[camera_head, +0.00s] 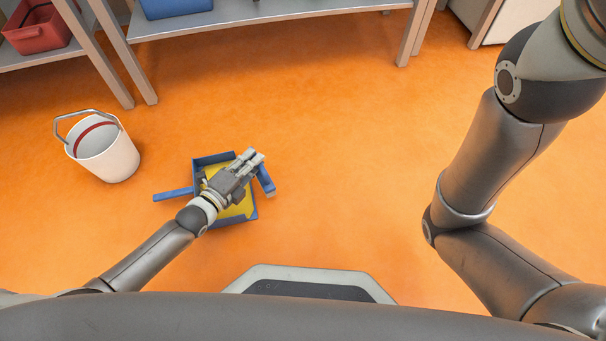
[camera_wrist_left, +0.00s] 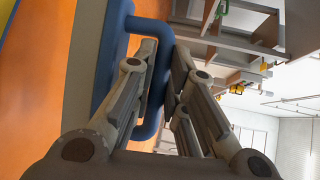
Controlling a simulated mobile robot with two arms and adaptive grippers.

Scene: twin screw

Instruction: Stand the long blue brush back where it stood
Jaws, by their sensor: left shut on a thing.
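A shallow blue tray-like thing (camera_head: 253,215) with a yellow inside is on or just above the orange floor, left of centre; I cannot tell if it touches. A blue bar (camera_head: 172,194) sticks out on its left side and another blue part (camera_head: 266,180) on its right. My left gripper (camera_head: 254,158) reaches over it and covers part of it. In the left wrist view, its fingers (camera_wrist_left: 160,75) are shut on a blue handle (camera_wrist_left: 159,38), a loop against a blue and grey body. I cannot make out a long brush. My right gripper is out of view.
A white bucket (camera_head: 112,158) with a raised grey handle stands on the left. Grey shelves (camera_head: 260,12) at the back hold a red bin (camera_head: 38,30) and a blue bin (camera_head: 172,7). The orange floor in the middle is clear.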

